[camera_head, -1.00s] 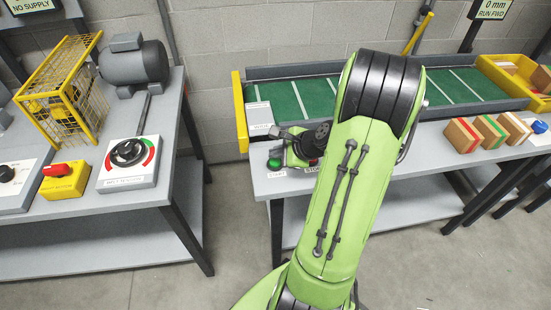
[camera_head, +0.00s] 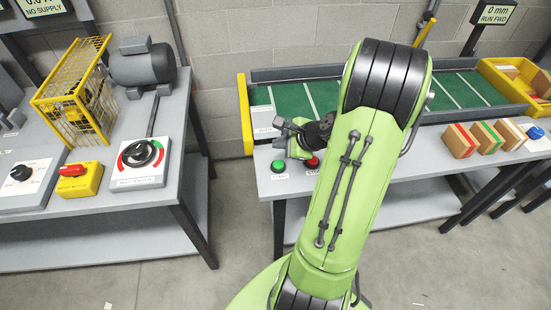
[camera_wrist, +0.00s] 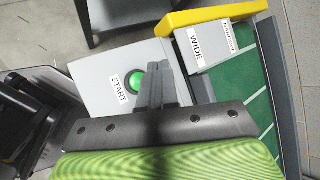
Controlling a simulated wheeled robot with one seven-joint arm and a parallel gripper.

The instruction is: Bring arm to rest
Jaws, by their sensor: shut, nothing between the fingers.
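My gripper (camera_head: 282,128) is at the end of my green arm, above the left end of the conveyor table. Its fingers are shut with nothing between them. In the wrist view the closed fingers (camera_wrist: 157,88) point toward the table, beside the green start button (camera_wrist: 139,83). In the head view the start button (camera_head: 279,166) is below and left of the gripper, and the red stop button (camera_head: 312,162) is to its right. The height of the fingers above the surface is hard to tell. My forearm hides part of the conveyor.
The green conveyor (camera_head: 460,88) has a yellow end plate (camera_head: 245,114) near the gripper. Several boxes (camera_head: 460,140) stand on the table at right, by a yellow bin (camera_head: 503,66). The left bench holds a motor (camera_head: 143,66), yellow cage (camera_head: 72,98) and dial (camera_head: 140,154). A floor gap separates the tables.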

